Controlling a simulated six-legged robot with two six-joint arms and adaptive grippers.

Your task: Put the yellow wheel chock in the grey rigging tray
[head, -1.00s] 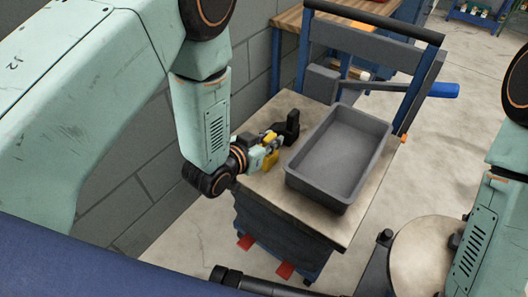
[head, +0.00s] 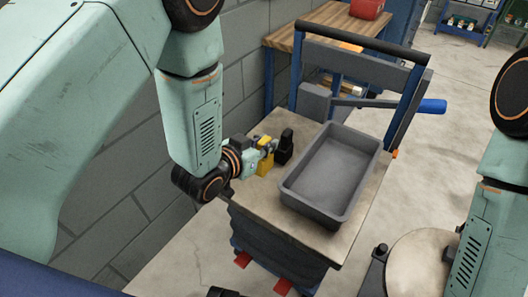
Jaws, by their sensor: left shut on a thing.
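The yellow wheel chock (head: 265,165) is a small block at the left side of the cart top. My left gripper (head: 264,152) is shut on it, with its wrist reaching in from the left. The gripper hides part of the chock, and I cannot tell whether the chock touches the cart top. The grey rigging tray (head: 369,182) is an open, empty rectangular box to the right of the chock, on the same top. My right gripper is not in view; only part of my right arm shows at the right edge.
The cart top (head: 290,222) has a narrow clear strip in front of the tray. A blue-framed handle with a black bar (head: 365,40) rises behind it. A block wall runs along the left.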

